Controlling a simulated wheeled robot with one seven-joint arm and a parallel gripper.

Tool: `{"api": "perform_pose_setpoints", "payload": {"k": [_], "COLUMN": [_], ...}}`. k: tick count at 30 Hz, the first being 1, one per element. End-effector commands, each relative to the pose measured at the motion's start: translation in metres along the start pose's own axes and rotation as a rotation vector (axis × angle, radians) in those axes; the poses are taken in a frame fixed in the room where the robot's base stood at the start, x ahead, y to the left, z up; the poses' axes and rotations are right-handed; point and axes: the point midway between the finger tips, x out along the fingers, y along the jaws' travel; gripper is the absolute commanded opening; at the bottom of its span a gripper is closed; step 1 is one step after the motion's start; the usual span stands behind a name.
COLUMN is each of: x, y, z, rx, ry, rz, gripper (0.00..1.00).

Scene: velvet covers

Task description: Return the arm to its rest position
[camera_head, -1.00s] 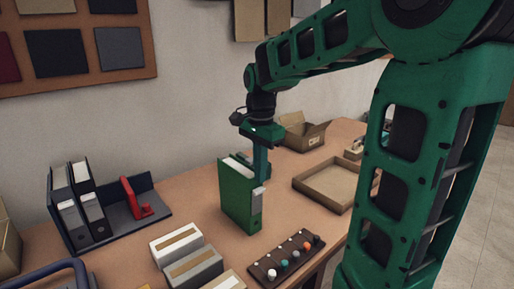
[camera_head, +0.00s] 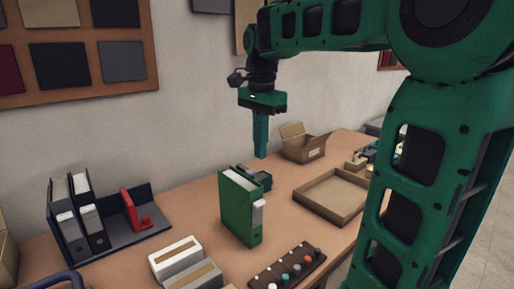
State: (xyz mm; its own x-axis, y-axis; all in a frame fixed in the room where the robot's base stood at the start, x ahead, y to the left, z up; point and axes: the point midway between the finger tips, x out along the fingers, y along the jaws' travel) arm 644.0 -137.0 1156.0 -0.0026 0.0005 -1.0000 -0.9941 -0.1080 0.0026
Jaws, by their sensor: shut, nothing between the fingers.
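My gripper (camera_head: 261,154) is shut and empty, pointing straight down in the air above the table. It shows above and slightly right of a green binder (camera_head: 239,212) that stands upright on the wooden table (camera_head: 190,216). Binder and gripper are apart. My green arm reaches across the top from the right side of the picture.
A dark rack (camera_head: 119,237) holds grey binders (camera_head: 90,222) and a red item (camera_head: 133,210) at left. White and grey boxes (camera_head: 190,276) and a peg strip (camera_head: 287,270) lie in front. An empty tray (camera_head: 330,196) and an open carton (camera_head: 303,144) are at right. A dark item (camera_head: 260,179) sits behind the green binder.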

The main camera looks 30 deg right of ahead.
Motion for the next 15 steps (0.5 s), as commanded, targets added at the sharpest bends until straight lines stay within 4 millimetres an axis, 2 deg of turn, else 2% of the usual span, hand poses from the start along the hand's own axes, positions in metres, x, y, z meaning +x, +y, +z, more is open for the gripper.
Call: {"api": "perform_pose_setpoints", "payload": {"k": [10,13,15], "x": [0.003,0.014,0.028], "y": [0.004,0.02,0.04], "z": [-0.001,-0.006,-0.01], "rx": [-0.013,-0.07,-0.143], "ry": [0.0,-0.001,-0.002], "rz": [0.0,0.0,0.0], "gripper": [0.0,0.0,0.0]}}
